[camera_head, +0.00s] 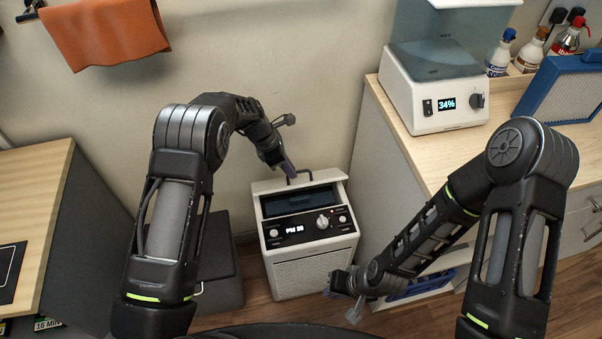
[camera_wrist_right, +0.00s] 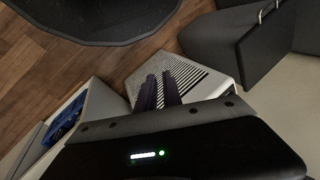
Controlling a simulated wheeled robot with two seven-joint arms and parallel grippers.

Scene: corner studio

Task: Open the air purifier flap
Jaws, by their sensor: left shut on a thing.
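The white air purifier (camera_head: 312,275) stands on the floor against the wall, with a display, knobs and a grille on its front. Its pale top flap (camera_head: 326,177) carries a dark handle (camera_head: 307,172). A dark recessed area (camera_head: 298,201) shows below the flap; I cannot tell how far the flap is raised. My left gripper (camera_head: 290,169) reaches down from behind and is shut on the handle. My right gripper (camera_head: 329,293) is empty, low beside the purifier's front right corner. In the right wrist view its fingers (camera_wrist_right: 161,90) lie close together before the grille (camera_wrist_right: 190,80).
A wooden counter (camera_head: 430,155) on the right bears a white appliance (camera_head: 437,106) reading 34%, several bottles and a blue-framed filter (camera_head: 570,90). A grey box (camera_head: 222,262) stands left of the purifier. A wood-topped cabinet (camera_head: 35,180) is at far left.

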